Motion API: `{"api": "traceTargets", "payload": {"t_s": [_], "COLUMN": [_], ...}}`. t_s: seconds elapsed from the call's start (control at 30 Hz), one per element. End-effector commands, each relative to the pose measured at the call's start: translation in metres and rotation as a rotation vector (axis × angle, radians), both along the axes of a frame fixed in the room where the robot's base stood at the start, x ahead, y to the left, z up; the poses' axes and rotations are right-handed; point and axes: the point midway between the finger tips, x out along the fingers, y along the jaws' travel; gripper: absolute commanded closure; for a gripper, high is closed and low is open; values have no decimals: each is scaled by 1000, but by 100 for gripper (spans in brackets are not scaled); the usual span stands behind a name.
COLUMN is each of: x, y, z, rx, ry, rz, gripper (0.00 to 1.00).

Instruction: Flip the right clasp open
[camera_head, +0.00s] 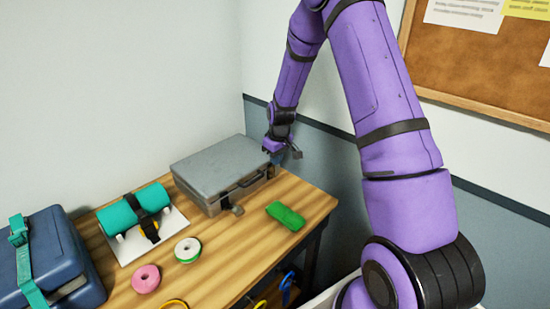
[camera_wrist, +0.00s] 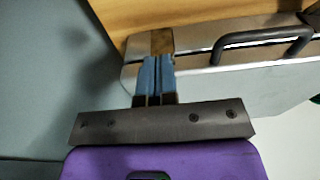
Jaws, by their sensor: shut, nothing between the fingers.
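A grey metal case (camera_head: 215,165) lies closed on the wooden table, with a dark handle on its front side; the handle also shows in the wrist view (camera_wrist: 265,45). The left clasp (camera_head: 234,208) hangs out from the front near the left corner and looks flipped open. My gripper (camera_head: 277,162) is at the right end of the case's front. In the wrist view its blue fingers (camera_wrist: 153,62) are together and empty, over the case edge. A brownish patch (camera_wrist: 161,42) just past the fingertips may be the right clasp; the fingers partly cover this spot, and its position is unclear.
A green item (camera_head: 286,216) lies in front of the case on the table (camera_head: 235,255). Tape rolls (camera_head: 188,250) and a teal roll on a white stand (camera_head: 135,212) are to the left, beside a blue box (camera_head: 50,260). The wall is close behind my gripper.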

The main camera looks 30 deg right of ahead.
Motion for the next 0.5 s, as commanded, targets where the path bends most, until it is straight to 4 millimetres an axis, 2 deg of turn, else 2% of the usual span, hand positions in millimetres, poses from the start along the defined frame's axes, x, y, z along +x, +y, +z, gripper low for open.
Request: {"api": "traceTargets", "payload": {"t_s": [0.5], "x": [-8], "y": [-3], "z": [-2], "rx": [0], "ry": [0], "rz": [-1], "gripper": [100]}}
